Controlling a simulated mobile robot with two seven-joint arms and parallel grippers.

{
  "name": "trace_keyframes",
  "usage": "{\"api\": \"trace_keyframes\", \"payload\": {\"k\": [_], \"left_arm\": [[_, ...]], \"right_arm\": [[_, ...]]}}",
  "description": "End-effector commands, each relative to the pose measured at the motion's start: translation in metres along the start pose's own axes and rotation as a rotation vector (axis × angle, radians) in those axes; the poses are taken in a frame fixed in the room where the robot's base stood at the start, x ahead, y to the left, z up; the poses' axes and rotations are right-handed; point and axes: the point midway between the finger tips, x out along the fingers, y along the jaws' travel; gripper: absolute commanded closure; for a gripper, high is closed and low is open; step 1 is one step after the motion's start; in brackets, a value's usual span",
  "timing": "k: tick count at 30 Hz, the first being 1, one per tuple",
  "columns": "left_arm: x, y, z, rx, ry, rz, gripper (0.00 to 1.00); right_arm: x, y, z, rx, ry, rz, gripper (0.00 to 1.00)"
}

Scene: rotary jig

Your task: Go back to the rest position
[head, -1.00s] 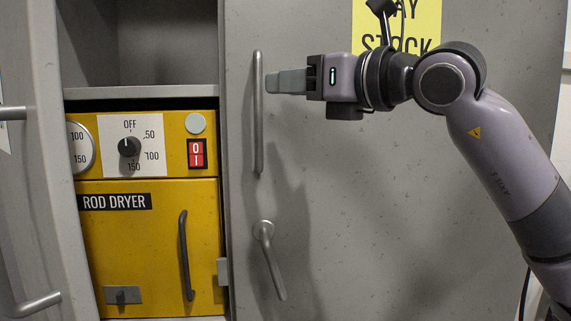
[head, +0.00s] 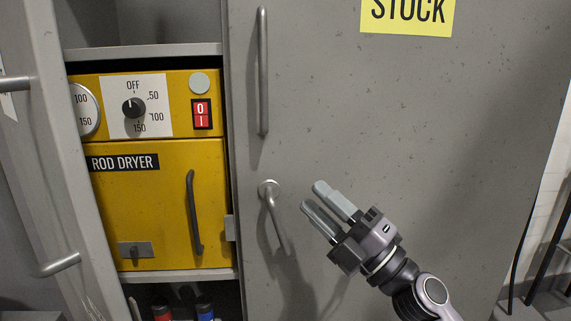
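My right gripper (head: 322,206) is in front of the grey cabinet door (head: 440,130), to the right of its lever handle (head: 273,215). Its two fingers are apart with nothing between them. It points up and to the left and looks clear of the handle. My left gripper is outside the view.
A yellow rod dryer (head: 160,200) with a dial (head: 134,107) and a dark handle (head: 193,212) sits in the open cabinet bay. A long vertical bar handle (head: 262,72) is on the grey door. Another grey door (head: 40,170) stands open at left. Red and blue items show below the dryer.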

Motion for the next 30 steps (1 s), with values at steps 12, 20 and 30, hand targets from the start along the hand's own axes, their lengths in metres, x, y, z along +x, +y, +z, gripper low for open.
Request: {"api": "trace_keyframes", "payload": {"k": [12, 20, 30], "left_arm": [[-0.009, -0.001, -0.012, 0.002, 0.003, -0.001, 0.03], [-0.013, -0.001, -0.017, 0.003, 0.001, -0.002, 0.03], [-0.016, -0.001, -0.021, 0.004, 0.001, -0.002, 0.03]], "right_arm": [[-0.168, -0.121, 0.030, 0.686, -0.622, -0.054, 0.66], [-0.304, -0.192, -0.010, 1.053, -1.050, -0.159, 0.66], [-0.416, -0.226, -0.083, 1.337, -1.402, -0.270, 0.66]]}}
